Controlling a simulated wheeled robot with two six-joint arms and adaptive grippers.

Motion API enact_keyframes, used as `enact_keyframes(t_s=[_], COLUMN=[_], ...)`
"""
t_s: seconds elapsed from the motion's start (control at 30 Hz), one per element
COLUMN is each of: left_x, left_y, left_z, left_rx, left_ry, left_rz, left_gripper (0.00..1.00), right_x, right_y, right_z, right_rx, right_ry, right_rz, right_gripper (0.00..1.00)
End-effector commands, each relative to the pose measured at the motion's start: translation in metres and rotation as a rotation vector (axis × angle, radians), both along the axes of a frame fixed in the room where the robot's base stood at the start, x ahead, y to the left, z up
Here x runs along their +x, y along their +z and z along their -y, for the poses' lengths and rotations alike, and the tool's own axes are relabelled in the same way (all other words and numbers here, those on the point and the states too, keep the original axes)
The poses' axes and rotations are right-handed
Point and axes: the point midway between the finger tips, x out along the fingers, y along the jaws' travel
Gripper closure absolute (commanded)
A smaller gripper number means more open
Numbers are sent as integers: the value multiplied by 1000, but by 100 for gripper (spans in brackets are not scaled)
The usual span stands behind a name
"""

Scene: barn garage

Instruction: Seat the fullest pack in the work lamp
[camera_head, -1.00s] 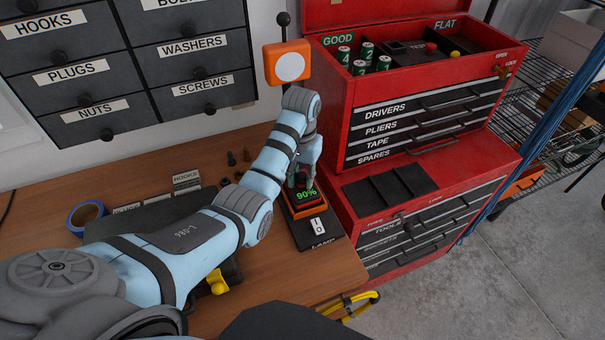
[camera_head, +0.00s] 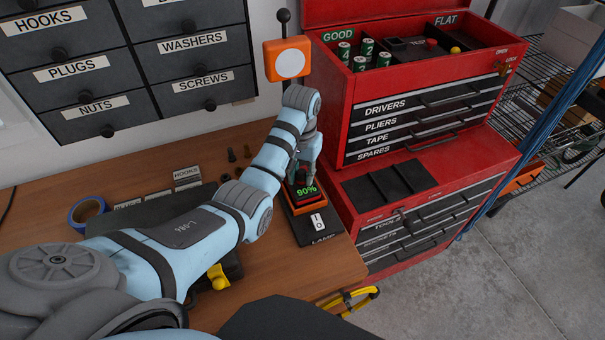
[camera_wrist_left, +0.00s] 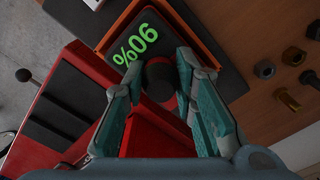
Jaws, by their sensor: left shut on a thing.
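The work lamp (camera_head: 287,62) has an orange head with a round white face on a dark pole. Its dark base (camera_head: 318,229) carries a switch and an orange-rimmed socket (camera_head: 322,202). A red pack (camera_head: 309,197) with a dark top reading 90% in green is at that socket; I cannot tell whether it is fully down. My left gripper (camera_head: 305,178) reaches over it from the left. In the left wrist view its fingers (camera_wrist_left: 160,85) are shut on the pack's dark round knob (camera_wrist_left: 159,80), beside the pack's display (camera_wrist_left: 140,45). My right gripper is not in view.
A red tool chest (camera_head: 425,130) stands close to the right of the lamp base. Its top tray holds green cells, marked GOOD. Blue tape (camera_head: 87,213), small label plates (camera_head: 187,176) and loose bolts (camera_head: 232,156) lie on the wooden bench (camera_head: 280,285).

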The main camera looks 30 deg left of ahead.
Motion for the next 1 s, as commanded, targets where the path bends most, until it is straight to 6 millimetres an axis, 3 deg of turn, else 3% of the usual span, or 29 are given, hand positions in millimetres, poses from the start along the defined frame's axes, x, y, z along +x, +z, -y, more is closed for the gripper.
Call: enact_keyframes(t_s=[0.83,0.87,1.0], left_x=[0,0,0], left_y=[-8,-8,-8], left_z=[0,0,0], left_rx=[0,0,0], left_ry=[0,0,0], left_rz=[0,1,1], left_gripper=[100,70,51], right_x=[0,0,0], right_y=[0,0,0], right_z=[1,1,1], right_rx=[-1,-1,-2], right_ry=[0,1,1], right_rz=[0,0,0], right_gripper=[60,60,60])
